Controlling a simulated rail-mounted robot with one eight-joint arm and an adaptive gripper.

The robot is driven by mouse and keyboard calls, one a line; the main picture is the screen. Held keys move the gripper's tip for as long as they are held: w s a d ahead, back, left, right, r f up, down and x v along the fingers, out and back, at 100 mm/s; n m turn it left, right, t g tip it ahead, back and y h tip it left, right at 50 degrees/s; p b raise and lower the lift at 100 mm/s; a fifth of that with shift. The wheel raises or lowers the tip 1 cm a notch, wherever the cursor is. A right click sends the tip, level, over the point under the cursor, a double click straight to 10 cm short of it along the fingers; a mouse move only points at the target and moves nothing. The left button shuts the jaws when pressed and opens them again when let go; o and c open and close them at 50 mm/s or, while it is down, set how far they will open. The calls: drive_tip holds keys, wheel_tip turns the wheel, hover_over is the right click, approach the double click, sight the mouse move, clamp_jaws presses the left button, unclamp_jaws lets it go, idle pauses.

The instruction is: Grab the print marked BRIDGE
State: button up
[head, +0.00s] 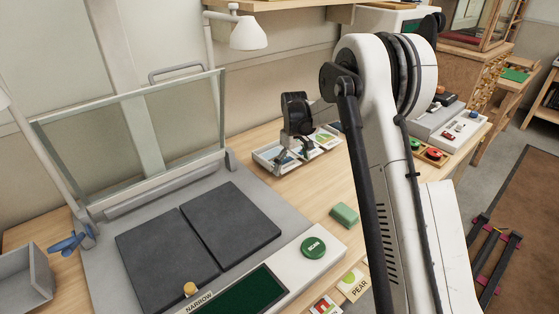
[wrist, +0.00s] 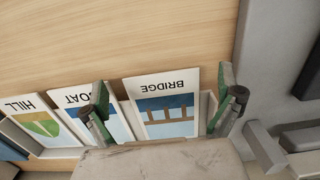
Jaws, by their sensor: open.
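The BRIDGE print (wrist: 164,105), a white card with a brown bridge on blue, stands tilted in a pale holder in the wrist view. My gripper (wrist: 162,84) is open, with one green-padded finger on each side of this print. The left finger is in front of the BOAT print (wrist: 75,101); the right finger is beside BRIDGE's right edge. Whether either finger touches the card I cannot tell. The print's lower end is hidden behind my gripper's body. In the head view my gripper (head: 293,152) is low over the print holder (head: 266,157).
The HILL print (wrist: 36,119) stands left of BOAT. A scanner bed with dark pads (head: 168,247) and a raised glass lid (head: 150,130) is left of the holder. A green block (head: 344,215) and a green SCAN button (head: 313,247) are nearer. Bare wood lies beside the holder.

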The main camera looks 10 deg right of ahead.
drive_tip(key=shift+f+b, duration=0.25)
drive_tip(key=shift+b, duration=0.05)
idle(0.5)
drive_tip(key=c, duration=1.1)
